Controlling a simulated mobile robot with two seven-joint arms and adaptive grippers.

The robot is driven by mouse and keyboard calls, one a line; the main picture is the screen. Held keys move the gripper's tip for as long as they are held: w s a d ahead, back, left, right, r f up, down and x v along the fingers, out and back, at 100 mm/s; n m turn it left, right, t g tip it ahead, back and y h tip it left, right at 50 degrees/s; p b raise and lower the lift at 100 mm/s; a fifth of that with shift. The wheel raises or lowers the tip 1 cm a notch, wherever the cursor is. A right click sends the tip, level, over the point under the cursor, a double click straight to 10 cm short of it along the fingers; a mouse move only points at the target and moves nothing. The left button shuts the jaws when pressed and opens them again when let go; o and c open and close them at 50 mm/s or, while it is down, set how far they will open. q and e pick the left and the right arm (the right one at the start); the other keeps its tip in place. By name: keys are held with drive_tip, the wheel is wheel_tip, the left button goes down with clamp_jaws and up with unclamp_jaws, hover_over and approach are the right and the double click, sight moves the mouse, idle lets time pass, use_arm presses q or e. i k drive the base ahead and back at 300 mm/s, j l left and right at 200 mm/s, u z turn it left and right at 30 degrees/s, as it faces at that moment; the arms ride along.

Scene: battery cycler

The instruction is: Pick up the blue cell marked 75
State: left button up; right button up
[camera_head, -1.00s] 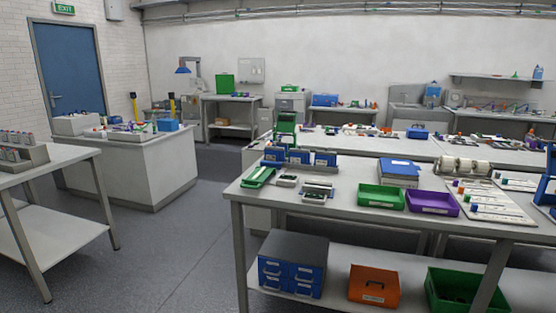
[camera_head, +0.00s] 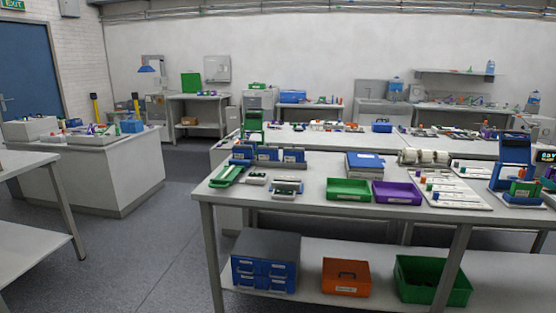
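I cannot make out a blue cell marked 75; any markings are too small to read from here. Several small coloured cells, some with blue, lie on pale trays (camera_head: 455,197) at the right of the near table. Blue upright holders (camera_head: 267,154) stand at that table's left end. Neither of my grippers is in view.
The near table (camera_head: 310,205) carries a green tray (camera_head: 348,191), a purple tray (camera_head: 398,194) and a blue device (camera_head: 514,165). Its lower shelf holds blue drawers (camera_head: 265,262), an orange box (camera_head: 346,277) and a green crate (camera_head: 433,281). Open floor (camera_head: 160,250) lies to the left.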

sight(237, 153)
drive_tip(key=i+j+u, duration=0.15)
drive_tip(key=u, duration=0.95)
drive_tip(key=i+l+u, duration=0.1)
drive_tip(key=i, duration=1.4)
drive_tip(key=i+u, duration=0.3)
drive_tip(key=i, duration=0.4)
drive_tip(key=i+l+u, duration=0.25)
drive_tip(key=i, duration=0.5)
drive_tip(key=i+z, duration=0.3)
drive_tip(key=i+j+z, duration=0.25)
drive_tip(key=i, duration=0.2)
drive_tip(key=i+j+z, duration=0.15)
drive_tip(key=i+z, duration=0.15)
drive_tip(key=i+l+z, duration=0.15)
drive_tip(key=i+z, duration=0.25)
drive_tip(key=i, duration=0.25)
drive_tip(key=i+z, duration=0.35)
drive_tip(key=i, duration=0.25)
drive_tip(key=i+j+z, duration=0.2)
drive_tip(key=i, duration=0.35)
drive_tip(key=i+j+z, duration=0.1)
drive_tip(key=i+z, duration=0.15)
drive_tip(key=i, duration=0.3)
